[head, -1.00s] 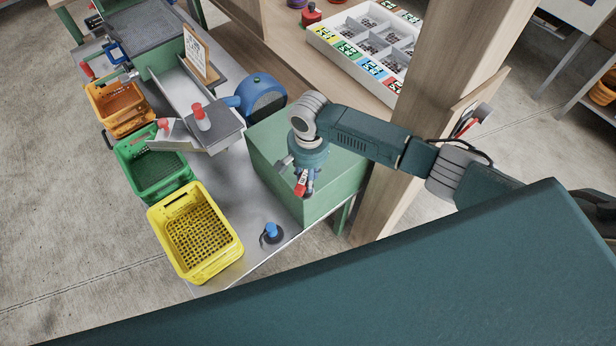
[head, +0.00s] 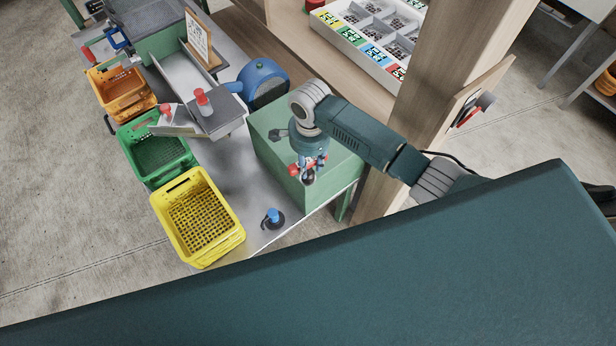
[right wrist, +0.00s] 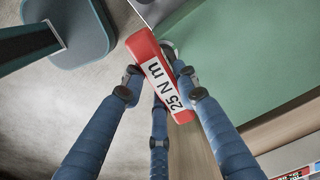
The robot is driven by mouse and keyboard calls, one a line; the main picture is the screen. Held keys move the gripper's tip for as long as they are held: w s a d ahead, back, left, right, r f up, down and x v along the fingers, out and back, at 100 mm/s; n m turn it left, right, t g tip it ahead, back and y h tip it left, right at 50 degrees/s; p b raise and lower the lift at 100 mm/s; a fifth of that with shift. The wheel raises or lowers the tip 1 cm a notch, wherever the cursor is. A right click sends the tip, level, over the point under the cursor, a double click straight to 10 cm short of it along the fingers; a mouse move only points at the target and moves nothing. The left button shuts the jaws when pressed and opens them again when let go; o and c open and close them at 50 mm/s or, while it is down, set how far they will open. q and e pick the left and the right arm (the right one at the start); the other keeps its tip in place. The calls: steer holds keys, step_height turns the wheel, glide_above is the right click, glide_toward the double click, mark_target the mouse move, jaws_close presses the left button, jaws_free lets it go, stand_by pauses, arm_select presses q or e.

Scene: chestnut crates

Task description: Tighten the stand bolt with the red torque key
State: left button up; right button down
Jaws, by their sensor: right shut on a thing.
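The red torque key (right wrist: 146,48), with a white label reading "25 N m", is held between the blue fingers of my right gripper (right wrist: 158,80) in the right wrist view. In the head view the right gripper (head: 308,168) points down over the front side of the green box (head: 275,150), with red parts of the key (head: 294,170) showing beside the fingers. I cannot pick out the stand bolt in either view. My left gripper does not show.
Yellow (head: 234,232), green (head: 152,185) and orange (head: 122,112) crates line the table's left edge. A blue-topped piece (head: 273,215) stands near the front corner. A blue round machine (head: 262,78) is behind the green box. A wooden post (head: 450,70) rises at the right.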

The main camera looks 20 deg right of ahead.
steer(key=shift+a+r+m, duration=0.1)
steer(key=shift+a+m, duration=0.05)
steer(key=shift+m, duration=0.95)
steer(key=shift+a+m, duration=0.15)
steer(key=shift+m, duration=1.85)
steer(key=shift+n, duration=1)
steer(key=n, duration=0.4)
steer(key=shift+d+n, duration=0.3)
steer(key=shift+n, duration=1.2)
